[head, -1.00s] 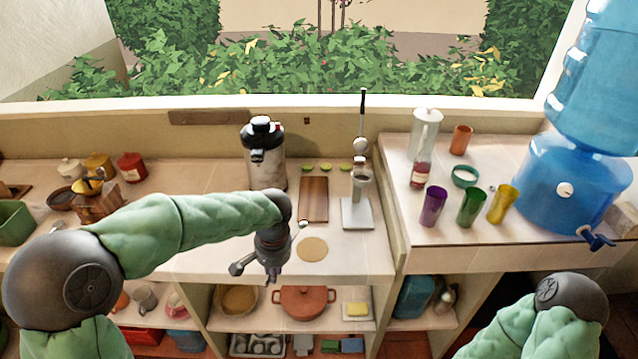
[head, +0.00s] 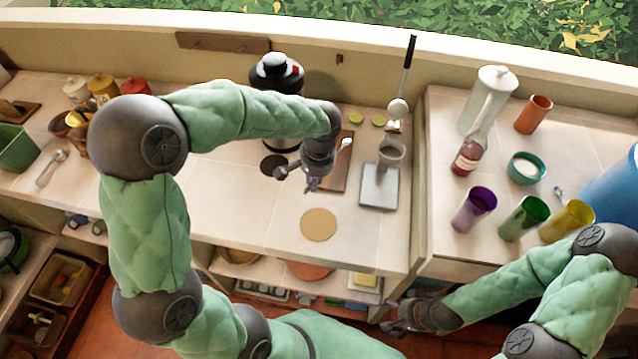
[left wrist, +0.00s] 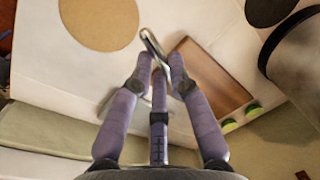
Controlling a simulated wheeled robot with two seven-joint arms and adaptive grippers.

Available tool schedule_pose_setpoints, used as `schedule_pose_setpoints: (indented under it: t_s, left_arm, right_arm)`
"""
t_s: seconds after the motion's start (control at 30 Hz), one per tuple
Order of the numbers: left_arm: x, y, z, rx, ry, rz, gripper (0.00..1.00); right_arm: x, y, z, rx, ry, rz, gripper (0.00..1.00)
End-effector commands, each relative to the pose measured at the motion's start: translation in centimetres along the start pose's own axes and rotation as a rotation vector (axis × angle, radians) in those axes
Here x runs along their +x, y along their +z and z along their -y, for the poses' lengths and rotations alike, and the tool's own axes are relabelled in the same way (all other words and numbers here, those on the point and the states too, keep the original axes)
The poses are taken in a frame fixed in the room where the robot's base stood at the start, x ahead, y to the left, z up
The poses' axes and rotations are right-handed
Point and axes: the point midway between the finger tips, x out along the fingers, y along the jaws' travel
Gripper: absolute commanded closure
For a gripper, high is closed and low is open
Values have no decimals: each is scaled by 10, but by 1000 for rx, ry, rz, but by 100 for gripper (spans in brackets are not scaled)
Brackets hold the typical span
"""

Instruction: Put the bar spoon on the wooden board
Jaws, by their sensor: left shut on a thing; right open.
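My left gripper (head: 312,183) is shut on a silver spoon, which looks to be the bar spoon (head: 346,143). The fingers hide part of it. In the left wrist view the spoon (left wrist: 149,40) shows between the fingertips (left wrist: 162,72). The wooden board (head: 341,172) lies flat on the counter, partly behind the gripper. In the left wrist view the board (left wrist: 209,74) is just right of the spoon; I cannot tell whether they touch. My right gripper (head: 392,315) is open and empty, low in front of the counter.
A round cork mat (head: 318,224) lies in front of the board. A scale (head: 379,188) with a glass (head: 391,153) stands right of it. A dark dispenser (head: 276,76) stands behind my left arm. Lime pieces (head: 379,120) lie at the back. Colored cups (head: 474,210) stand further right.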

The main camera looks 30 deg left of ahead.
Motion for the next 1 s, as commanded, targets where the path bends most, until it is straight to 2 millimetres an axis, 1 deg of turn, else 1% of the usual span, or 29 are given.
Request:
schedule_pose_setpoints:
  t_s: [0.03,0.23,0.4,0.5,0.77,0.97,1.0]
  left_arm:
    - [9,0,-1,0,0,1,100]
    - [25,0,-3,-1,1,0,100]
    - [52,1,-6,-1,1,2,100]
    - [62,1,-7,0,0,0,100]
    - [63,1,-7,0,0,-2,100]
    - [68,1,-8,0,0,-2,100]
    - [67,1,-8,-1,0,-2,73]
  right_arm:
    - [4,0,-1,0,0,0,13]
    - [7,-1,-2,0,0,-1,13]
    - [15,-1,-5,0,0,-1,13]
    - [17,-1,-6,0,0,-1,13]
    - [16,-1,-6,0,0,-1,13]
    - [21,-2,-7,0,0,-1,13]
    - [20,-1,-7,0,0,-1,13]
